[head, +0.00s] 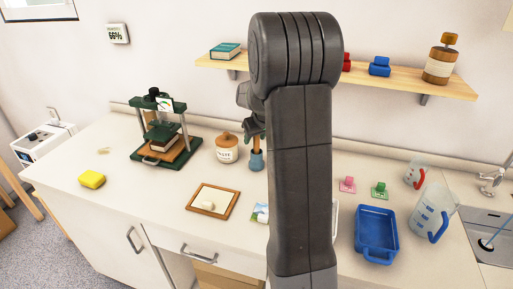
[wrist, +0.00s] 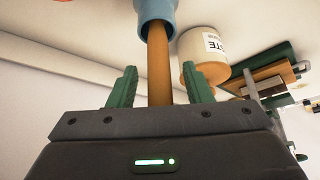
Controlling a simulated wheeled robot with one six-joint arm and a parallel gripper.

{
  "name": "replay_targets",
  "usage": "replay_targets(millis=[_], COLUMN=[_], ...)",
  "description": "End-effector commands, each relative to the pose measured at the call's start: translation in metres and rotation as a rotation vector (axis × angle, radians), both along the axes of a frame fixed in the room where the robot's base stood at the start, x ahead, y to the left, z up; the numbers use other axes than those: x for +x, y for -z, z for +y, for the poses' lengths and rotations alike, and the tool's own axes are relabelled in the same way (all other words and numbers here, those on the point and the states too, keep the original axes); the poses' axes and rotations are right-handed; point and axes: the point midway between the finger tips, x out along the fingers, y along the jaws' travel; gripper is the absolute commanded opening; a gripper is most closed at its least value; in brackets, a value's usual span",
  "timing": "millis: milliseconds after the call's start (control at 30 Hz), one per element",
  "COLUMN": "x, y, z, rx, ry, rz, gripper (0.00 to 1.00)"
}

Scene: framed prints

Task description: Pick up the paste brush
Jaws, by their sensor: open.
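The paste brush stands in a blue cup (head: 257,161) on the counter. Its brown wooden handle (head: 256,142) shows just above the cup in the head view, mostly hidden by my gripper (head: 253,128) and arm. In the wrist view the handle (wrist: 158,60) runs from the blue cup (wrist: 155,10) down between the two green fingers of my gripper (wrist: 161,80). The fingers are open, one on each side of the handle, with a visible gap on both sides. The brush's bristle end is hidden inside the cup.
A paste jar (head: 228,148) with a wooden lid stands close left of the cup. A green book press (head: 163,140) is farther left. A framed print (head: 214,190) lies in front. A wall shelf (head: 406,80) hangs above; a blue tray (head: 377,222) lies right.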

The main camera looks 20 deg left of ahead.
Motion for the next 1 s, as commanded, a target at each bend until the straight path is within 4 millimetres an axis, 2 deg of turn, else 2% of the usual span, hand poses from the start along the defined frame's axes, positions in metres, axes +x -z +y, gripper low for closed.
replay_targets(millis=[300,533,833,1000], x=[0.0019,0.0018,0.0019,0.002], y=[0.0043,0.0042,0.0033,-0.0056], z=[0.0021,0.002,0.0019,0.0021], rx=[0.0,0.0,0.0,0.0], ry=[0.0,0.0,0.0,-0.001], rz=[-0.002,-0.002,-0.002,-0.003], gripper=[0.45,0.0,0.0,0.0])
